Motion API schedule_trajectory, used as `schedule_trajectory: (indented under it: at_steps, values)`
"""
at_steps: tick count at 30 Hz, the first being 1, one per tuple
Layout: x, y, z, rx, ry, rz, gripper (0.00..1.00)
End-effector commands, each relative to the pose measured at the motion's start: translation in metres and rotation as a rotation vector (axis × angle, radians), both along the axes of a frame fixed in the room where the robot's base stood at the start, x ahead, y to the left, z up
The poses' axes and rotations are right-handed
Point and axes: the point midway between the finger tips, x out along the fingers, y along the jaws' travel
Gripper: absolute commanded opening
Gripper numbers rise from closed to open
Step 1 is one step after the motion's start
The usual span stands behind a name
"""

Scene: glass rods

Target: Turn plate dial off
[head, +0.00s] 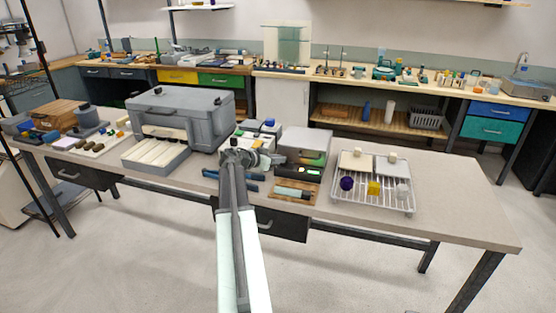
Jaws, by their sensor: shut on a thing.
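My gripper (238,157) is at the middle of the near bench, my arm reaching up to it from the bottom of the picture. It is shut at the front of a small low unit with white and blue parts (262,128), which seems to be the plate. The dial itself is hidden behind my gripper, so its setting cannot be read. A grey box with a greenish front panel (303,146) stands just right of the gripper, apart from it.
A large grey oven-like box (180,112) stands left of my gripper, with a tray of pale rods (157,160) before it. Blue-handled tools (248,178) and a wooden board (291,191) lie close in front. A wire rack (374,187) stands right; the bench's right end (455,205) is clear.

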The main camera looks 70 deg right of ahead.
Motion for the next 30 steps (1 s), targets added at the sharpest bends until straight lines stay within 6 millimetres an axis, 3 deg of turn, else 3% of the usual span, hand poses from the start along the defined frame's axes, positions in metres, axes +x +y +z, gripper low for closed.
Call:
schedule_trajectory:
  at_steps: [11, 30]
  values:
    - [-0.006, 0.008, 0.0, -0.001, -0.002, 0.159, 0.0]
    - [-0.023, 0.006, 0.0, -0.003, -0.006, 0.689, 0.0]
